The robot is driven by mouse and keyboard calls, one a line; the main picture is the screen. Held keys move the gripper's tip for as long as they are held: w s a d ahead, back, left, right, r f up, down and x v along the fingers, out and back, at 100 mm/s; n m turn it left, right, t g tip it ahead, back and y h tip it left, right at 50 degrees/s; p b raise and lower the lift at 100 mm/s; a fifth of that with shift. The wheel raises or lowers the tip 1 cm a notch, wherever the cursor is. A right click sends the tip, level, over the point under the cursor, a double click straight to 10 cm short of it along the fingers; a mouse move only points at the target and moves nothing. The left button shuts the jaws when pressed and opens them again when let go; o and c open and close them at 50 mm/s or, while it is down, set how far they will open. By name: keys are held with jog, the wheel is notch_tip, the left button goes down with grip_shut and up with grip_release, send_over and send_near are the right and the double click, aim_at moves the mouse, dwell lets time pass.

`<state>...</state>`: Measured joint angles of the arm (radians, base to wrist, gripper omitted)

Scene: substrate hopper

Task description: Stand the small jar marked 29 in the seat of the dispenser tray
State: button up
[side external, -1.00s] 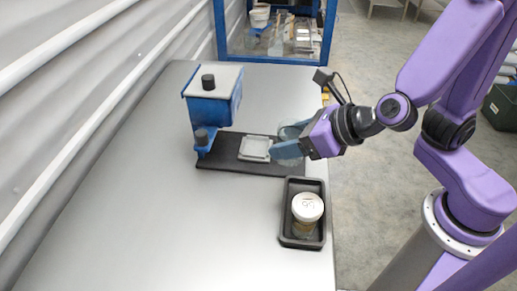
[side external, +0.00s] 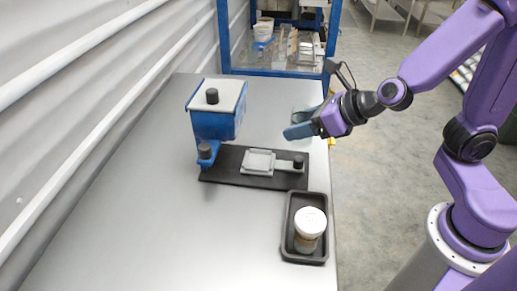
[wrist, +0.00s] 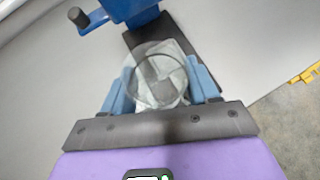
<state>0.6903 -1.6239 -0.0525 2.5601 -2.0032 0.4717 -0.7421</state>
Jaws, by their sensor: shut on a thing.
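My gripper (side external: 303,124) is shut on a clear round jar (wrist: 158,78), which shows between the two blue fingers in the wrist view (wrist: 160,88). I see no number on it. In the side view the jar is mostly hidden by the fingers. The gripper is above and to the right of the pale square dispenser tray (side external: 259,162), apart from it. The tray lies on a black base plate (side external: 226,168), its seat looks empty, and a dark knob (side external: 298,163) is at its right end. In the wrist view the tray shows partly through and behind the jar.
The blue hopper (side external: 213,124) with a grey top stands behind and left of the tray. A black bin (side external: 289,246) at the front right holds a white-lidded jar (side external: 310,224), its marking unreadable. A blue-framed rack (side external: 272,73) stands beyond the table. The left tabletop is clear.

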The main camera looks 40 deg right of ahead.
jog(key=x, duration=1.3)
jog(key=shift+w+d+f, duration=0.15)
jog(key=shift+w+f, duration=0.25)
jog(key=shift+f, duration=1.55)
jog(key=shift+f, duration=0.15)
jog(key=o, duration=1.2)
jog(key=shift+r, duration=0.2)
jog(key=v, duration=1.2)
